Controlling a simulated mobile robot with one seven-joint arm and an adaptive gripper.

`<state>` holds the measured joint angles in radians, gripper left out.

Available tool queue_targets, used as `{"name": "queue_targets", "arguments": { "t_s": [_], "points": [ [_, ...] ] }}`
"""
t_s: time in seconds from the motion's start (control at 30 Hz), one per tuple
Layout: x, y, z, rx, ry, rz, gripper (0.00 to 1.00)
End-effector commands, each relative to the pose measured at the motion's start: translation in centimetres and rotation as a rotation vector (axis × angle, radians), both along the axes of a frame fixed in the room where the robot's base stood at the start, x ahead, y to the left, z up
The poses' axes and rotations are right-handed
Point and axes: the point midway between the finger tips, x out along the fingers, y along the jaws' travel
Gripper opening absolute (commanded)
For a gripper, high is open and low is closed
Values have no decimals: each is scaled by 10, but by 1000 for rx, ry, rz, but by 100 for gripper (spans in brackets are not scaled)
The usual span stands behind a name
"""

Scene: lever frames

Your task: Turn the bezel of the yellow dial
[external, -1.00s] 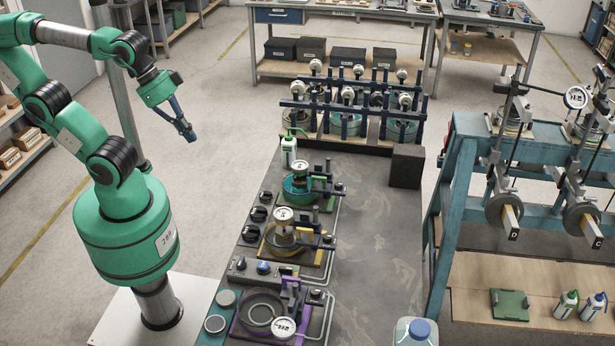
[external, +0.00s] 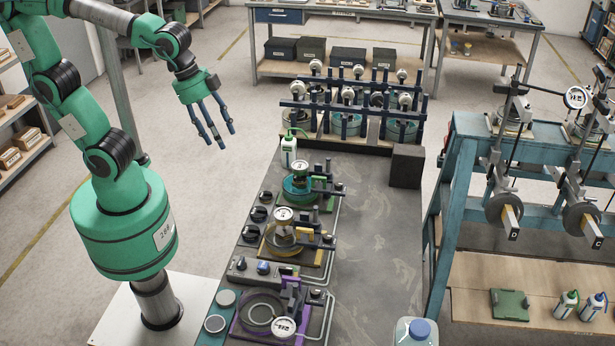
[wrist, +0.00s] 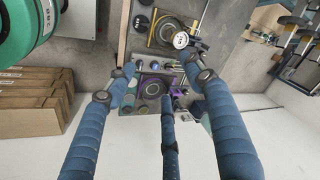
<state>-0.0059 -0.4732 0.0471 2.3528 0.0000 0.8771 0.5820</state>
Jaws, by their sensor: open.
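The yellow dial (external: 283,214) has a round white face and stands on the yellow-framed station in the middle of the row along the bench's left side. In the wrist view the yellow dial (wrist: 181,40) shows near the top, beside its round base. My gripper (external: 220,141) is open and empty, with three blue fingers spread and pointing down. It hangs in the air to the upper left of the stations, away from the dial. In the wrist view my gripper (wrist: 155,88) spreads its fingers below the dial. The bezel's details are too small to tell.
A green-teal station (external: 300,189) stands behind the yellow one, and a purple station (external: 262,311) in front. A white bottle (external: 289,152) and a dark block (external: 407,166) stand farther back. The right part of the bench (external: 375,240) is mostly clear.

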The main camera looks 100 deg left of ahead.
Motion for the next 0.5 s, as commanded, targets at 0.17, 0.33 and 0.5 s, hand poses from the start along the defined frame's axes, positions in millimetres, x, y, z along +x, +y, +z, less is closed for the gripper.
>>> {"name": "queue_targets", "arguments": {
  "t_s": [0.17, 0.33, 0.5],
  "points": [
    [33, 1, -6, 60, 61, -191, 53],
    [62, 2, -17, 110, 113, -379, 53],
    [91, 3, -32, 149, 161, -571, 53]
  ]
}}
